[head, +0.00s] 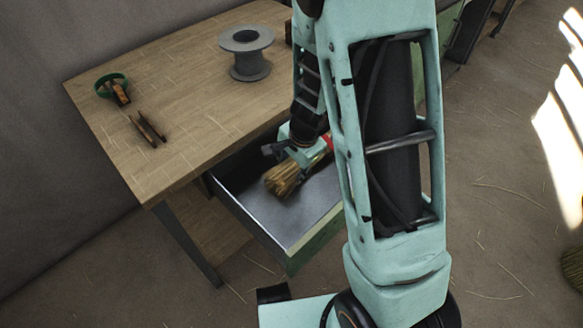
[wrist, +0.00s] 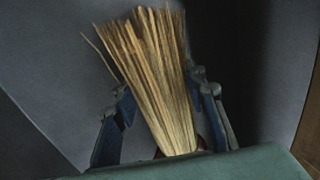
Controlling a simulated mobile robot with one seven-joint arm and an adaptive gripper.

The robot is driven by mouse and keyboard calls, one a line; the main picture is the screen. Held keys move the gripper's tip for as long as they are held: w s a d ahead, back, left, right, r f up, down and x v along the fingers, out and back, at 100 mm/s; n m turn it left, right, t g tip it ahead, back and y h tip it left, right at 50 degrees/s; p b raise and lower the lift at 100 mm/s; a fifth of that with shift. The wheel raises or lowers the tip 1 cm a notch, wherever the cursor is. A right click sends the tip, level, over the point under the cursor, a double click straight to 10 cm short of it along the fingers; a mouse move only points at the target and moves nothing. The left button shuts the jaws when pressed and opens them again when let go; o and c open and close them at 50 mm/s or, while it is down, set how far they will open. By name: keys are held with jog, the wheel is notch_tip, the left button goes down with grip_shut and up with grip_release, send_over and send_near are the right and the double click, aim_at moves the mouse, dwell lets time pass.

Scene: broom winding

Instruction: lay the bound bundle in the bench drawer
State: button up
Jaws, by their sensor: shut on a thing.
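The bound bundle of straw (head: 283,178) is in the head view over the open bench drawer (head: 268,220). Its cut straw ends also fill the middle of the wrist view (wrist: 150,75). My gripper (head: 296,154) is shut on the bundle, with one finger on either side of it in the wrist view (wrist: 162,125). The drawer has a grey inside and a green front, and is pulled out from under the bench top. I cannot tell whether the bundle touches the drawer floor. My arm hides the drawer's right part and much of the bundle's binding end.
The wooden bench (head: 190,80) carries a grey spool (head: 247,55), a green ring-shaped item with a wooden part (head: 113,88), and a pliers-like tool (head: 147,130). Loose straws lie on the floor. The drawer's visible left and front area is empty.

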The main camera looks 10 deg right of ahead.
dwell(0.4)
jog(key=o, duration=1.2)
jog(key=shift+o, duration=0.2)
jog(key=v, duration=1.2)
